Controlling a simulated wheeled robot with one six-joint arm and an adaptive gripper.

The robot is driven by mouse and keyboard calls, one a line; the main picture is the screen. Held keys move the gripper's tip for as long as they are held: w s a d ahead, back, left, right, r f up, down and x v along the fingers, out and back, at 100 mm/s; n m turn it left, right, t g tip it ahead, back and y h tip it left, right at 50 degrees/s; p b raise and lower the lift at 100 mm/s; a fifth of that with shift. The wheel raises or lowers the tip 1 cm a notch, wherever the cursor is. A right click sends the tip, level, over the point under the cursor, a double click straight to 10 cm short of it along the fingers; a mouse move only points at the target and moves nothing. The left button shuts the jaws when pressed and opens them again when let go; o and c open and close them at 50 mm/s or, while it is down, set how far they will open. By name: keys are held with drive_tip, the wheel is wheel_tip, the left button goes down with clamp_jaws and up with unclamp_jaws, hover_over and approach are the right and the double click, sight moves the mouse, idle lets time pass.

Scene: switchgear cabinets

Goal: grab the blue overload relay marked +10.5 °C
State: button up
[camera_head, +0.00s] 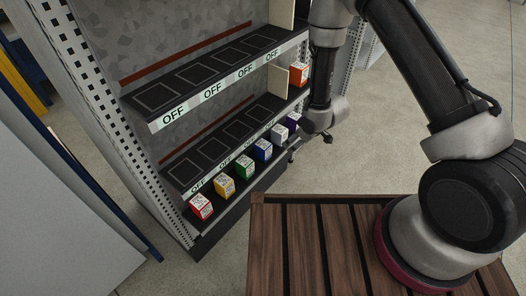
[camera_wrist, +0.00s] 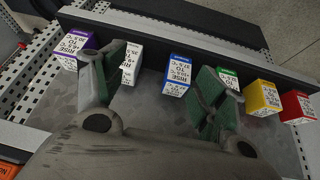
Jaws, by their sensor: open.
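The blue overload relay (camera_head: 262,150) stands on the bottom shelf between a green and a white one. In the wrist view the blue relay (camera_wrist: 176,76) shows beyond and between my two fingers, with a white printed label turned sideways and too small to read surely. My gripper (camera_head: 308,146) is off the shelf's front, to the right of the relays in the head view. In the wrist view my gripper (camera_wrist: 163,68) is open with nothing between its pads. The left finger partly covers the white relay (camera_wrist: 130,63); the right one partly covers the green relay (camera_wrist: 228,77).
Red (camera_head: 201,206), yellow (camera_head: 224,186) and purple (camera_head: 292,122) relays share the row. An orange relay (camera_head: 298,74) sits higher up on the right. Shelves with OFF labels (camera_head: 211,91) rise above. A slatted wooden surface (camera_head: 300,240) lies in front of the cabinet.

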sight(265, 145)
drive_tip(key=s+a+f+y, duration=0.1)
drive_tip(key=s+a+f, duration=0.1)
drive_tip(key=s+f, duration=0.35)
drive_tip(key=shift+n, duration=0.4)
drive_tip(key=w+a, duration=0.2)
drive_tip(key=w+a+f, duration=0.1)
drive_tip(key=w+a, duration=0.3)
drive_tip(key=w, duration=0.1)
drive_tip(key=shift+a+f, duration=0.25)
drive_tip(key=shift+a, duration=0.15)
drive_tip(key=shift+w+a, duration=0.35)
drive_tip(key=shift+a, duration=0.1)
drive_tip(key=shift+w+a+f, duration=0.2)
drive_tip(key=shift+w+a, duration=0.6)
drive_tip(key=shift+a, duration=0.3)
drive_tip(key=shift+x, duration=1.25)
drive_tip(key=shift+d, duration=0.1)
drive_tip(key=c, duration=1.3)
